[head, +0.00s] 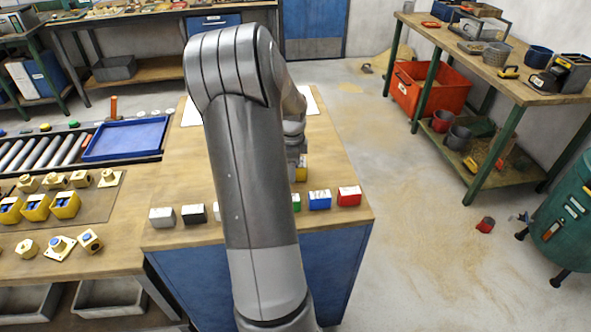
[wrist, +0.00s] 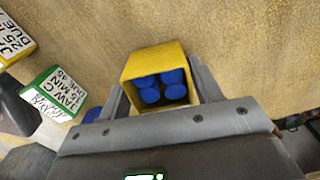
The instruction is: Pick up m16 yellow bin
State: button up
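A yellow bin (wrist: 160,59) with several blue round pieces inside sits between the two fingers of my gripper (wrist: 160,95) in the wrist view. A finger lies against each side of it, so my gripper looks shut on it. No M16 marking is readable on this bin. In the head view a small yellow patch (head: 301,173) shows beside my wrist, above the bench top; my arm hides most of the gripper. I cannot tell how high the bin is above the bench. Similar yellow bins with blue contents (head: 37,213) stand at the left.
Small coloured boxes line the bench's front edge, including a blue one (head: 319,200) and a red one (head: 348,196). A labelled green box (wrist: 58,92) is left of my gripper in the wrist view. A blue tray (head: 125,140) lies on the rollers.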

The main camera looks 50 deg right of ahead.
jog(key=c, duration=0.6)
jog(key=shift+c, duration=0.2)
